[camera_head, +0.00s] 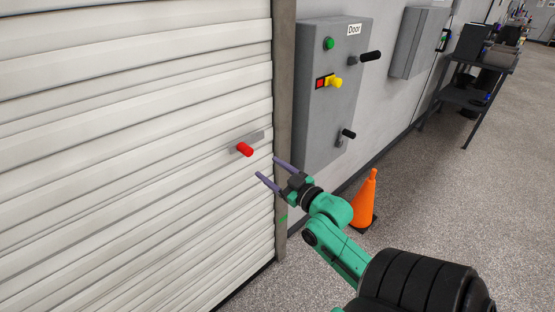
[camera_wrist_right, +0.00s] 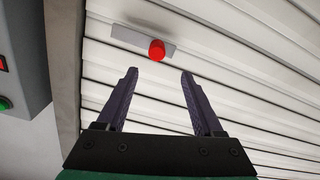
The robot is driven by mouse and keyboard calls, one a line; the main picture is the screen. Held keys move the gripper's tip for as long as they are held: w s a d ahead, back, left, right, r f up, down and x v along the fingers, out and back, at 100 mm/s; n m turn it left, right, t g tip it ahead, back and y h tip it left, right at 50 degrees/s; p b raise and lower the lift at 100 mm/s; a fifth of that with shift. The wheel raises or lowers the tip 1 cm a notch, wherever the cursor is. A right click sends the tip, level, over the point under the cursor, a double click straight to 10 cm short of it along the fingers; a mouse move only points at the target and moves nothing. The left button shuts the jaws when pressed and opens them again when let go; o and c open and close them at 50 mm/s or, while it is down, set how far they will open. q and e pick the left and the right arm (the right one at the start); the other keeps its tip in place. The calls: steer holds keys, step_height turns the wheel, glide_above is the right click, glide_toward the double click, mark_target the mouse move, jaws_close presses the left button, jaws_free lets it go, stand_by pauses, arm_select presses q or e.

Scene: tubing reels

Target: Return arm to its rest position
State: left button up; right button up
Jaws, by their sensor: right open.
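My right gripper (camera_head: 272,172) is in front of the right edge of a white roller door (camera_head: 140,110). Its two purple fingers are spread apart with nothing between them; they also show in the right wrist view (camera_wrist_right: 158,88). A red knob (camera_head: 245,149) on a grey plate sits on the door, just beyond and to the left of the fingertips. In the right wrist view the red knob (camera_wrist_right: 157,50) lies ahead of the gap between the fingers, apart from them. My green right arm reaches in from the lower right. My left gripper is not in either view.
A grey control box (camera_head: 330,100) labelled "Door" hangs right of the door post (camera_head: 284,90), with a green button, yellow knob and black handles. An orange cone (camera_head: 365,200) stands on the floor near my arm. A dark cart (camera_head: 468,97) stands at back right. Floor on the right is open.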

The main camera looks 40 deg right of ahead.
steer(key=shift+s, duration=1.2)
steer(key=s+f+m+g+h, duration=0.1)
steer(key=s+f+g, duration=0.3)
steer(key=f, duration=1.4)
steer(key=s+f+m+g, duration=0.2)
steer(key=s+f+g, duration=0.25)
steer(key=f, duration=1.25)
steer(key=s+a+f+n+g, duration=0.1)
steer(key=s+a+f+g, duration=0.1)
steer(key=s+a+f, duration=0.2)
steer(key=s+a+f+n+g+y, duration=0.1)
steer(key=s+a+f+g, duration=0.2)
steer(key=s+f, duration=0.6)
steer(key=s+a+f+g, duration=0.3)
steer(key=s+a+f, duration=0.2)
steer(key=s, duration=0.6)
steer(key=shift+f+n, duration=0.4)
steer(key=shift+f, duration=0.45)
steer(key=shift+a+g, duration=0.1)
steer(key=shift+g, duration=0.15)
